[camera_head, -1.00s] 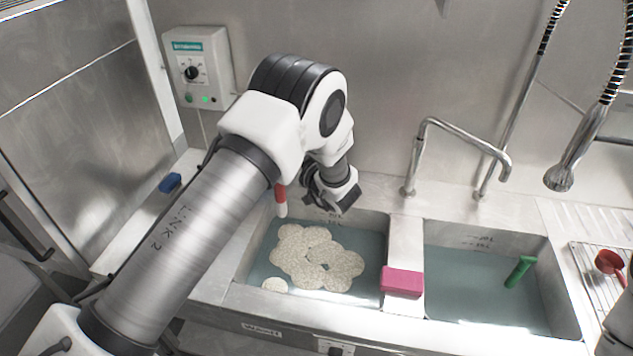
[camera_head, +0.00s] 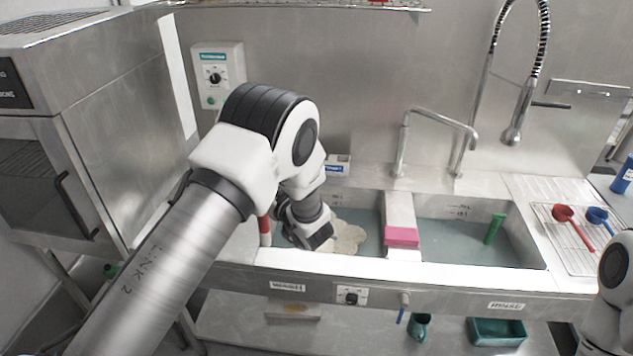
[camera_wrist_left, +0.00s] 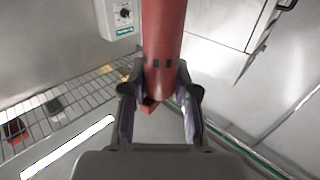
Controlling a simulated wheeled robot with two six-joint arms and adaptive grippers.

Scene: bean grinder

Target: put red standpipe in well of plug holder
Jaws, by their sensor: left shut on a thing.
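My left gripper (camera_wrist_left: 160,112) is shut on the red standpipe (camera_wrist_left: 164,35), which stands up between its two fingers in the left wrist view. In the head view the standpipe (camera_head: 264,229) shows as a short red and white piece at the left end of the left basin. Most of it, and the left fingertips, are hidden by my left arm there. A small white box with a blue label (camera_head: 337,164) is on the ledge behind the sink, partly behind my arm. I cannot tell whether it is the plug holder. My right gripper is out of view.
A pink block (camera_head: 402,237) is on the divider. A green piece (camera_head: 494,228) stands in the right basin. Faucets rise behind.

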